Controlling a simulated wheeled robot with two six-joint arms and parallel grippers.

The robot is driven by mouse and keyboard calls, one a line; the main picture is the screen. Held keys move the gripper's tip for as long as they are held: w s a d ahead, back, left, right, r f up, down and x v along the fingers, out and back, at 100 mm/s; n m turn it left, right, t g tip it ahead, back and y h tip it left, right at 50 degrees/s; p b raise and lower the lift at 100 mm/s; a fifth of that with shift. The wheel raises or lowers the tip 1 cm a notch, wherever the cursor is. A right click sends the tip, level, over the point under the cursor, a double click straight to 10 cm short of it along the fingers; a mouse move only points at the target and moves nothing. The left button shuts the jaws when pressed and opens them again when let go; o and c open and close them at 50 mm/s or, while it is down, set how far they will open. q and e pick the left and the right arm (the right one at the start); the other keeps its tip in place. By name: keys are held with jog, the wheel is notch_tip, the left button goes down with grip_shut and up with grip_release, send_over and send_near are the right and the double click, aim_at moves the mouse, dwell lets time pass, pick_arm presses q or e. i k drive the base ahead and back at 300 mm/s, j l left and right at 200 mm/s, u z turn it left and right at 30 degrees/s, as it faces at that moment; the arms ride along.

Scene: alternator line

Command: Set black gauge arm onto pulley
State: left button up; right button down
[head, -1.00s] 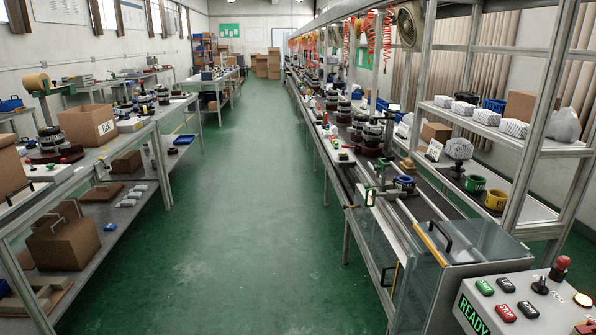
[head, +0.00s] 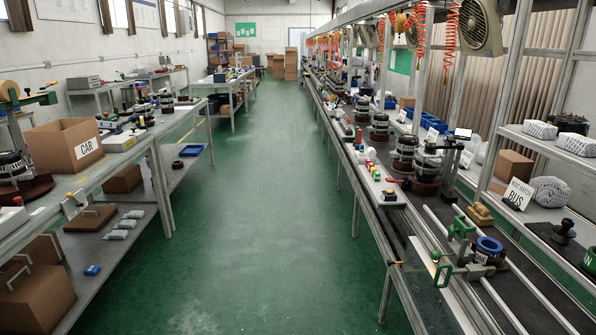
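Neither of my grippers shows in the head view. On the right-hand line, an alternator (head: 427,162) stands upright on a dark red round base. A black upright stand (head: 451,160) with a small pale display (head: 463,133) on top is close beside it; this may be the gauge, but its arm is too small to make out. A pulley cannot be told apart on the alternator's dark top. A second alternator (head: 404,153) stands just behind and to the left.
A green clamp fixture (head: 462,228) and a blue ring (head: 489,245) sit on the near right line. A shelf with a "BUS" sign (head: 517,194) is at right. The left bench holds a "CAR" carton (head: 64,145). The green aisle floor (head: 245,220) between is clear.

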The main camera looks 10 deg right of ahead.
aim_at(464, 134)
jog(key=i+z, duration=0.1)
jog(key=i, duration=0.3)
jog(key=i+j+z, duration=0.15)
jog(key=i, duration=0.25)
jog(key=i+j+z, duration=0.1)
jog(key=i, duration=0.35)
